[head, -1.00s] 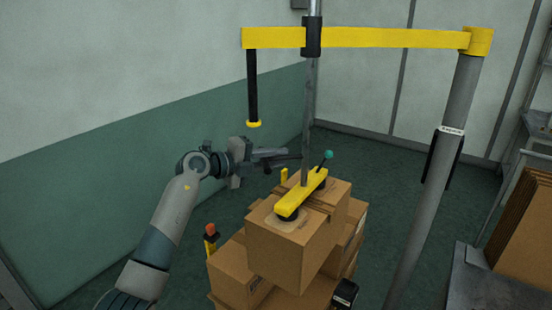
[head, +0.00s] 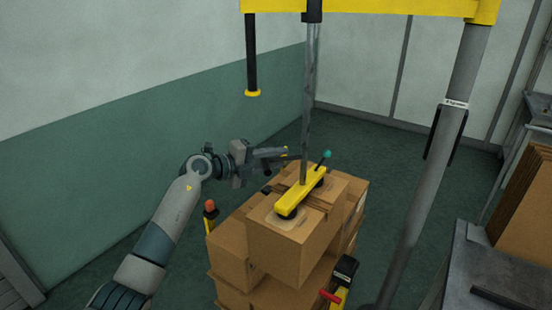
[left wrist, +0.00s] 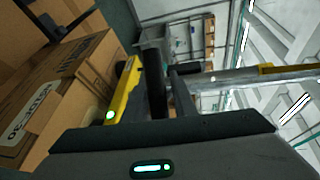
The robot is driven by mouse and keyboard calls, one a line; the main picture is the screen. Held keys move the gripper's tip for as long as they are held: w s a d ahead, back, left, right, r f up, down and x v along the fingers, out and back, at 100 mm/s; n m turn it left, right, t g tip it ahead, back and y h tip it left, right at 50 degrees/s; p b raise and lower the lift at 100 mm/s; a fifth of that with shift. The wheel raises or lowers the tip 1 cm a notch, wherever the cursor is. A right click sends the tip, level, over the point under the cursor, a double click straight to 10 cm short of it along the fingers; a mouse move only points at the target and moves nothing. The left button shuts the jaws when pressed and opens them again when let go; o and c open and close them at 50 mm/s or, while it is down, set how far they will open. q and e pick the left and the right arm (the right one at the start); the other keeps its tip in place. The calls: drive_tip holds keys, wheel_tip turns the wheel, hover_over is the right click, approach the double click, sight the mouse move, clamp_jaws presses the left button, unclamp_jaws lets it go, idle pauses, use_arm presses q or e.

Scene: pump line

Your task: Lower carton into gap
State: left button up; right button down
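A brown carton (head: 282,250) hangs level under a yellow suction bar (head: 301,193) on the lifter's grey rod (head: 308,110). The bar has a teal-knobbed lever (head: 327,154). My left gripper (head: 282,154) is level behind the bar, near the rod. In the left wrist view its dark fingers (left wrist: 170,85) stand beside the yellow bar (left wrist: 124,90); whether they hold anything is unclear. My right gripper is not in view.
A thick grey post (head: 428,190) carries the yellow boom (head: 360,6), right of the stack. A black tube (head: 252,60) hangs at the left. A red-handled device (head: 331,297) stands in front of the stack. A metal table (head: 500,270) is at the right.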

use_arm(q)
drive_tip(key=shift+o, duration=0.6)
drive_tip(key=shift+a, duration=0.1)
drive_tip(key=shift+s+a+r, duration=0.1)
drive_tip(key=shift+s+a, duration=0.15)
drive_tip(key=shift+a, duration=0.15)
drive_tip(key=b+v, duration=0.5)
drive_tip(key=v, duration=1.1)
drive_tip(key=shift+a, duration=0.15)
drive_tip(key=shift+o, duration=0.4)
drive_tip(key=shift+s, duration=0.2)
